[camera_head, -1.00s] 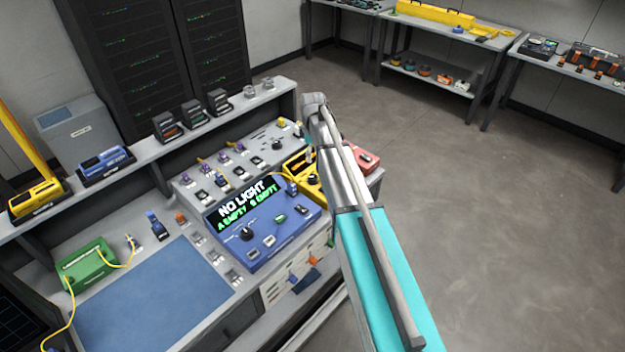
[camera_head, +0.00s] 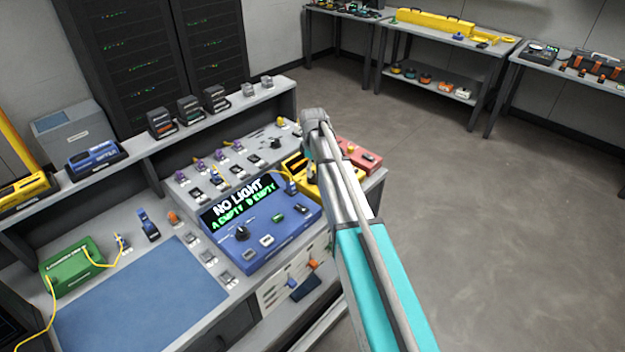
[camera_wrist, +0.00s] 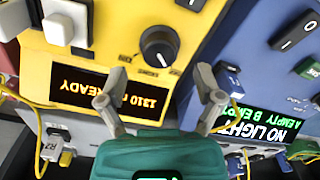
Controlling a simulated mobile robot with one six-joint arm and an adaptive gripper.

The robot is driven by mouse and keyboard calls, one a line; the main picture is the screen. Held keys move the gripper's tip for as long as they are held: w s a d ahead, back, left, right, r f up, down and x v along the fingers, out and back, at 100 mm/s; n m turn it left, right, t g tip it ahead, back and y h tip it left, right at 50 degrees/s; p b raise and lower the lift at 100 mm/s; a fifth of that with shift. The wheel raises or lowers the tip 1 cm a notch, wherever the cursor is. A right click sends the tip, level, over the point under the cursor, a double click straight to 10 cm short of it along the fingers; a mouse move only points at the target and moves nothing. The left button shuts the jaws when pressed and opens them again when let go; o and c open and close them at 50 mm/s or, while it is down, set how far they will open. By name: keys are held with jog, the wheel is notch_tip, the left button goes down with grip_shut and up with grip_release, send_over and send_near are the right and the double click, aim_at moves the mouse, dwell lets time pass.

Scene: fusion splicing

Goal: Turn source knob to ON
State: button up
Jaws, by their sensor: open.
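The yellow source unit (camera_wrist: 110,45) fills the left and middle of the wrist view, seen upside down. Its lit display (camera_wrist: 108,92) appears to read 1310 and READY. Its round black source knob (camera_wrist: 158,47) has a pale mark. My gripper (camera_wrist: 160,85) is open and empty, its fingers spread below the knob in the picture; I see no contact. In the head view, the yellow unit (camera_head: 293,166) sits on the bench, partly hidden behind my arm. The gripper's fingers are hard to make out there.
A blue meter (camera_head: 262,235) showing NO LIGHT stands beside the yellow unit; it also fills the right of the wrist view (camera_wrist: 235,55). A red unit (camera_head: 360,155) stands on the other side. Yellow fibre cable (camera_wrist: 30,105) runs close by. The floor (camera_head: 480,200) on the right is clear.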

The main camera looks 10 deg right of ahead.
aim_at(313, 177)
jog(key=shift+f+b, duration=1.2)
jog(key=shift+f, duration=0.3)
jog(key=c, duration=1.2)
